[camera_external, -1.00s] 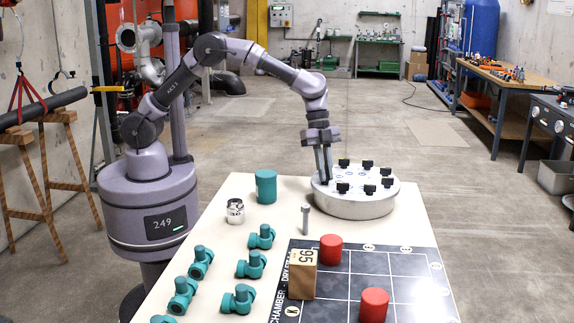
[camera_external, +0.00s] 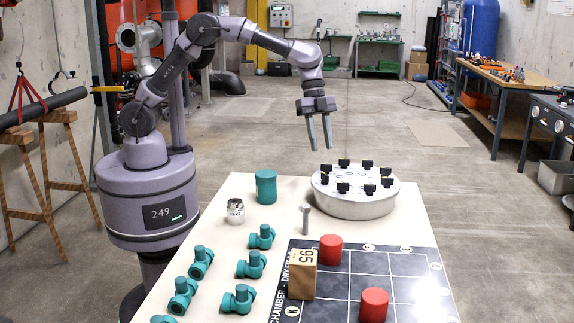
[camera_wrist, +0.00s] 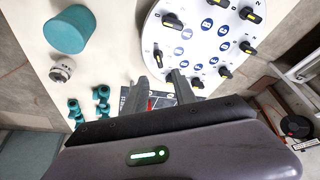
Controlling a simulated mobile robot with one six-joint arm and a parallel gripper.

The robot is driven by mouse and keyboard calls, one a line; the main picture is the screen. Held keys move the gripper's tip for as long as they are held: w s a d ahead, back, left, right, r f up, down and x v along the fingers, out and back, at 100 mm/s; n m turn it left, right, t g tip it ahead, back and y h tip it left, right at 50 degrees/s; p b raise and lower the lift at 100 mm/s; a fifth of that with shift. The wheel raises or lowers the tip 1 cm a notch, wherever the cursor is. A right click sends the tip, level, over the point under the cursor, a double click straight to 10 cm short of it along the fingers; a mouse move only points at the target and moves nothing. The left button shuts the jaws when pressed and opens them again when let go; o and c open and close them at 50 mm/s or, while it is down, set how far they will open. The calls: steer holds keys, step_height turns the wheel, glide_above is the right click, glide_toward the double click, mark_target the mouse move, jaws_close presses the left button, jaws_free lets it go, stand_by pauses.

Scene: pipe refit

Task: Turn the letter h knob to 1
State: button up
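The round pale knob panel (camera_external: 355,205) stands at the back right of the table. Several black knobs with yellow marks ring its top, among them a left rim knob (camera_external: 324,179). In the wrist view the panel (camera_wrist: 225,50) shows blue oval letter labels near its knobs, such as the upper left knob (camera_wrist: 172,21). The letters are too small to read surely, so I cannot tell which knob is h or its setting. My gripper (camera_external: 320,148) is open and empty, its fingers apart, in the air above the panel's left edge. It also shows in the wrist view (camera_wrist: 161,77).
A teal cylinder (camera_external: 266,187), a silver jar (camera_external: 235,212) and a grey bolt (camera_external: 306,219) stand left of the panel. Several teal fittings (camera_external: 251,265) lie at the front left. A dark grid board (camera_external: 345,285) carries red cylinders (camera_external: 331,249) and a box (camera_external: 301,275).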

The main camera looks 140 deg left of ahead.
steer(key=p+v, duration=0.2)
steer(key=v, duration=0.6)
steer(key=shift+r, duration=0.15)
steer(key=s+d+r+y, duration=0.1)
steer(key=d+r, duration=0.3)
steer(key=d, duration=0.8)
steer(key=s+d+r+y, duration=0.1)
steer(key=d+r, duration=0.3)
steer(key=d, duration=0.8)
steer(key=s+d+f+m+t+y, duration=0.1)
steer(key=s+d+f, duration=0.2)
steer(key=s+d, duration=1)
steer(key=shift+f+t, duration=0.3)
steer(key=shift+f, duration=0.1)
steer(key=shift+w, duration=0.1)
